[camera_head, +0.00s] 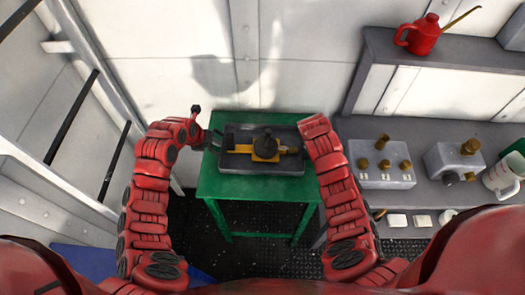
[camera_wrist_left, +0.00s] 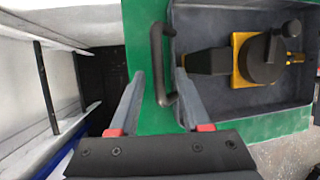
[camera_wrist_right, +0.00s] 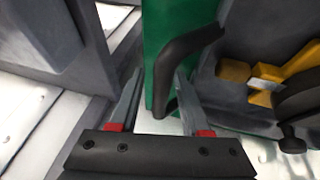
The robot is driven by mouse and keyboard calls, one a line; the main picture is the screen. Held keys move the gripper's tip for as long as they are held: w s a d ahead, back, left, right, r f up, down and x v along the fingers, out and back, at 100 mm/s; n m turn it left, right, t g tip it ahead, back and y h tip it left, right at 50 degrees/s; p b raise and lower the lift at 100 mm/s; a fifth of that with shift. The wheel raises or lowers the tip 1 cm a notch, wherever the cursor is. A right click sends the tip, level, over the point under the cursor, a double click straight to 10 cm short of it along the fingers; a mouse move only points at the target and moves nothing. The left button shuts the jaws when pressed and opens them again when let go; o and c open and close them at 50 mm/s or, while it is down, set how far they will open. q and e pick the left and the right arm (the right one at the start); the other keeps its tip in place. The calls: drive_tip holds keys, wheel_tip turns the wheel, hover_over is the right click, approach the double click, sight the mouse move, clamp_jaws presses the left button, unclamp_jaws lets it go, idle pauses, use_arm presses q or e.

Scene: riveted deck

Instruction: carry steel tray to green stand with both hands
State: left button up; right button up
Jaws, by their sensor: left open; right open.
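The steel tray (camera_head: 262,169) is dark grey and shallow, and sits on the green stand (camera_head: 250,190). A yellow and black device (camera_head: 265,148) lies in it. My left gripper (camera_head: 207,138) is at the tray's left end. In the left wrist view its fingers (camera_wrist_left: 159,82) are open, with the dark left handle (camera_wrist_left: 156,55) between them. In the head view my right gripper is hidden behind its own arm at the tray's right end. In the right wrist view its fingers (camera_wrist_right: 157,82) are open, with the lower part of the dark right handle (camera_wrist_right: 185,52) between them.
A grey bench (camera_head: 440,135) stands close on the right, with a box of brass knobs (camera_head: 380,165), another grey box (camera_head: 455,160) and a white mug (camera_head: 503,177). A red oil can (camera_head: 420,35) stands on the raised shelf. A white wall is behind the stand, and black rails are at left.

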drive_tip(key=shift+s+a+r, duration=0.1)
drive_tip(key=shift+a+r, duration=0.05)
drive_tip(key=shift+r, duration=0.4)
use_arm(q)
drive_tip(key=v, duration=1.1)
drive_tip(key=shift+r, duration=0.2)
use_arm(e)
drive_tip(key=v, duration=1.1)
use_arm(q)
drive_tip(key=shift+a, duration=0.15)
use_arm(e)
drive_tip(key=shift+s, duration=0.1)
use_arm(q)
drive_tip(key=shift+s, duration=0.1)
use_arm(e)
drive_tip(key=shift+f, duration=0.1)
